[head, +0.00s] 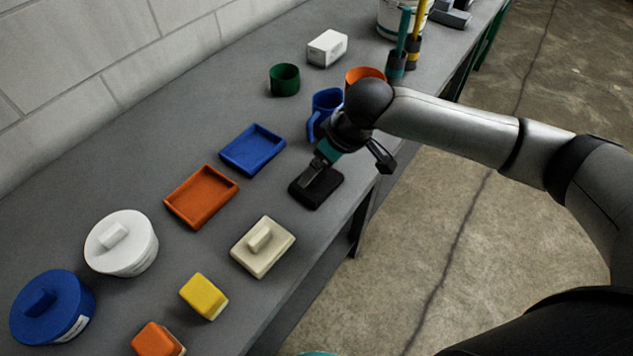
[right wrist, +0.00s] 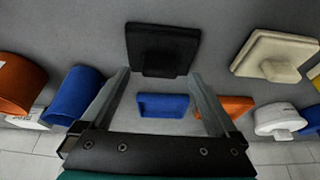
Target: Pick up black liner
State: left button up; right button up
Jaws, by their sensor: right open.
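The black liner (head: 326,193) is a flat, dark square piece lying near the front edge of the grey workbench. In the right wrist view the black liner (right wrist: 162,45) shows a raised block on its near side, just beyond and between the fingertips. My right gripper (head: 312,182) reaches down over the liner and hides part of it in the head view. In the right wrist view my right gripper (right wrist: 160,76) has its fingers spread with nothing held between them. Whether a finger touches the liner I cannot tell. My left gripper is not in view.
A beige lidded piece (head: 262,248), orange tray (head: 202,196) and blue tray (head: 253,150) lie nearby. A blue mug (head: 326,102) and orange cup (head: 362,74) stand close behind my arm. The bench's front edge (head: 350,215) is close.

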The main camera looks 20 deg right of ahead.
aim_at(316, 178)
jog(key=shift+x, duration=1.5)
jog(key=shift+c, duration=0.2)
jog(key=c, duration=1.4)
jog(key=shift+r, duration=0.15)
